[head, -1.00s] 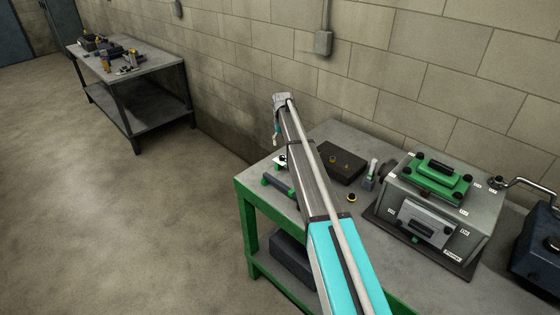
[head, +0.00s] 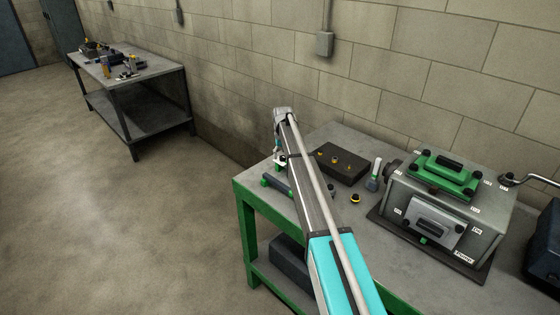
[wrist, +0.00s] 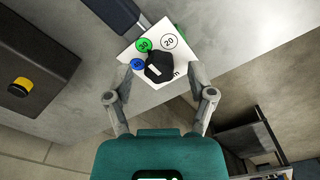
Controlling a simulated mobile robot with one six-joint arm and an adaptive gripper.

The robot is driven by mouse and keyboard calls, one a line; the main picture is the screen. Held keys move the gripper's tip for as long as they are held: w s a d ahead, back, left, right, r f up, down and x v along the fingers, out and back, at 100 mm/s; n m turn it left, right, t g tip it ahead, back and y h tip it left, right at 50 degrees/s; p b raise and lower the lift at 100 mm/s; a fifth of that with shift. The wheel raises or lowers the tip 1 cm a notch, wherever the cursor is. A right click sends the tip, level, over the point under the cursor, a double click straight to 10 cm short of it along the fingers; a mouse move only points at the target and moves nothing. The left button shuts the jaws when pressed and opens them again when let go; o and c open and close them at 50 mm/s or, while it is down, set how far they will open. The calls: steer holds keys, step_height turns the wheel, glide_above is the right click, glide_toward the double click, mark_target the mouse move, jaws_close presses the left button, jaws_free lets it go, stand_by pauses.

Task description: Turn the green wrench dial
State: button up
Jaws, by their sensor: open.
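In the wrist view a black dial knob (wrist: 158,67) with a pale mark sits on a white plate (wrist: 178,27). A green disc (wrist: 144,45) marked 30, a white disc marked 20 and a blue disc are around the knob. The plate's lower lettering is partly hidden by the knob. My gripper (wrist: 160,97) is open, its fingers either side of the knob's near side and apart from it. In the head view the white plate (head: 281,161) is at the green bench's far left corner, partly hidden by my arm.
A dark block with yellow pieces (head: 340,163) lies beside the plate; it also shows in the wrist view (wrist: 50,60). A grey box with a green top (head: 430,210) stands to the right. Open floor is left.

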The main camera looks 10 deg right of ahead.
steer(key=shift+f, duration=0.3)
